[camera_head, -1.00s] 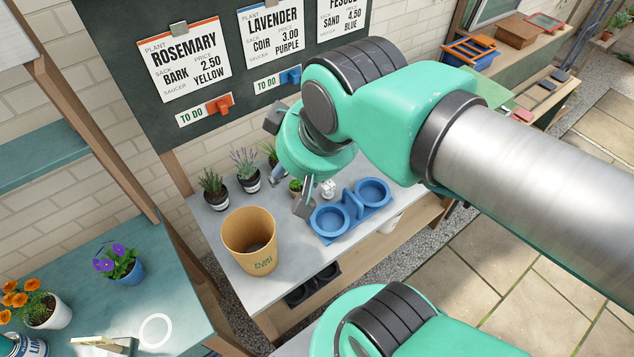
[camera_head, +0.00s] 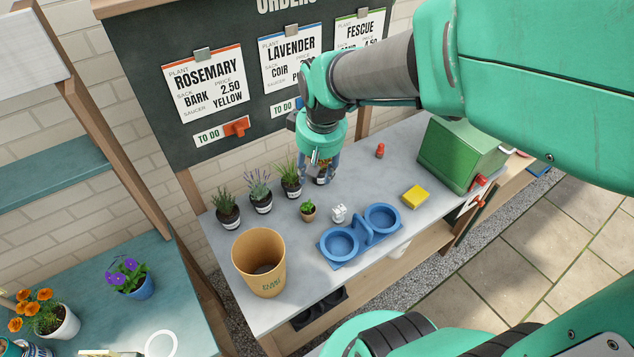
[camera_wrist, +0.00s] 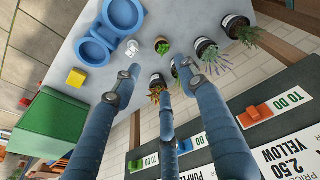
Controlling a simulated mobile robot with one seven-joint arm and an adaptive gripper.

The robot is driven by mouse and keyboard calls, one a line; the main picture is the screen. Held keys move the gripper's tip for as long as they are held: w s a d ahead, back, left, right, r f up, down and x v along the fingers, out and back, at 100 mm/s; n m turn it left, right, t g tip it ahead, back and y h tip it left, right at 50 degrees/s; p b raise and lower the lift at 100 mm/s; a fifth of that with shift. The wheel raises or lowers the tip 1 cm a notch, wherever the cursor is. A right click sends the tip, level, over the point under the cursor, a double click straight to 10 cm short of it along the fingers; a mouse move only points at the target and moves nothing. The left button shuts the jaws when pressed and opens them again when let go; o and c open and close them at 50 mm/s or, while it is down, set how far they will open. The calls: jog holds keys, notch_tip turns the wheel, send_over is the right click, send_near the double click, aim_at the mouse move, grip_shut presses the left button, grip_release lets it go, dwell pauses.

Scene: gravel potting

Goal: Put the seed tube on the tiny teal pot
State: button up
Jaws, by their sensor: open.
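I cannot pick out a seed tube or a tiny teal pot for certain in either view. My gripper (camera_head: 318,179) points down at the back of the grey bench, with its fingers spread. It also shows in the wrist view (camera_wrist: 158,75), open. A small dark pot with a white band and an orange-brown plant (camera_wrist: 157,88) shows between the fingers there, beyond the tips. In the head view this pot (camera_head: 322,177) is partly hidden by the fingers. A small red object (camera_head: 380,150) stands on the bench to the right of my gripper.
Three potted plants (camera_head: 258,190) stand left of my gripper. A tiny seedling pot (camera_head: 308,211), a white figure (camera_head: 339,213) and a blue double tray (camera_head: 363,242) are nearer. A tan bin (camera_head: 242,262), yellow block (camera_head: 415,197) and green box (camera_head: 447,160) stand around the bench.

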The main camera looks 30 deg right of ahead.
jog(key=w+d+f+g, duration=0.1)
jog(key=w+d+f, duration=0.2)
jog(key=d+f, duration=0.45)
jog(key=g+p, duration=0.1)
jog(key=g, duration=0.1)
send_over(339, 209)
notch_tip(339, 209, down, 10)
jog(key=shift+d+r+y, duration=0.1)
jog(key=shift+d+y, duration=0.15)
jog(key=shift+y, duration=0.05)
jog(key=shift+f+b, duration=0.75)
jog(key=shift+f, duration=3.55)
jog(key=shift+a+f+b, duration=0.15)
jog(key=shift+f+b, duration=0.6)
jog(key=shift+f, duration=1.85)
